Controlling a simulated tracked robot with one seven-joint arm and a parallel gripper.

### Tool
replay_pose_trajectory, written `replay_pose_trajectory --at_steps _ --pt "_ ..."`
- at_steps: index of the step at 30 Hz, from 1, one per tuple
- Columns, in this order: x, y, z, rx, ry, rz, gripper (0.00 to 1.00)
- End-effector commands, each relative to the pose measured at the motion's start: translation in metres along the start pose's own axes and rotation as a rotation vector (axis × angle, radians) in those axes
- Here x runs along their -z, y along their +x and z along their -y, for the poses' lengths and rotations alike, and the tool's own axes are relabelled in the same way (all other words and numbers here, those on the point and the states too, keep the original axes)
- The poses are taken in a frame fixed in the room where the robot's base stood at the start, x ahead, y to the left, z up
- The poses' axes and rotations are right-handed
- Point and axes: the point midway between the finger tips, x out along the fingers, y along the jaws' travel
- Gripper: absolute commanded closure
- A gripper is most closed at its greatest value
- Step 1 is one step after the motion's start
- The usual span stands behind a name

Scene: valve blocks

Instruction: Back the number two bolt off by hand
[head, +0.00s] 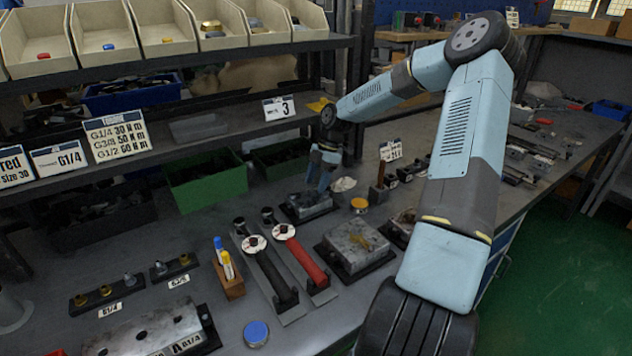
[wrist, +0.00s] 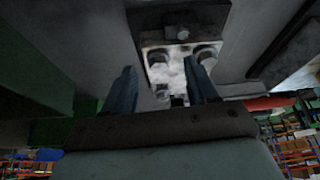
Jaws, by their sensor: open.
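My gripper (head: 320,182) is at the far end of the bench, just above a small metal block (head: 308,205) on a dark base. In the wrist view my gripper (wrist: 160,70) is open, its two dark fingers apart, with nothing visibly held between them. The metal block (wrist: 178,72) shows beyond and between the fingers, worn and pale, with several round bolt heads or holes. I cannot read any numbers, so I cannot tell which bolt is number two. Contact between fingers and block cannot be told.
A green bin (head: 205,182) stands left of the block. A red-handled torque wrench (head: 305,262) and a black-handled one (head: 272,270) lie in front. A larger metal block (head: 355,245) is to the right, near a yellow-lidded tin (head: 359,205). A shelf (head: 200,135) overhangs the back.

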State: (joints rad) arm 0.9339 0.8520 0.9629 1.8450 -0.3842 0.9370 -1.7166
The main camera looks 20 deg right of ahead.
Motion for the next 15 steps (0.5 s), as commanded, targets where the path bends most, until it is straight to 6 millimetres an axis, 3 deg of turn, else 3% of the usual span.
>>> replay_pose_trajectory --at_steps 5,15 --pt "-0.001 -0.018 -0.001 -0.003 0.002 0.003 0.42" --pt "-0.001 -0.084 -0.001 -0.003 0.001 0.002 0.42"
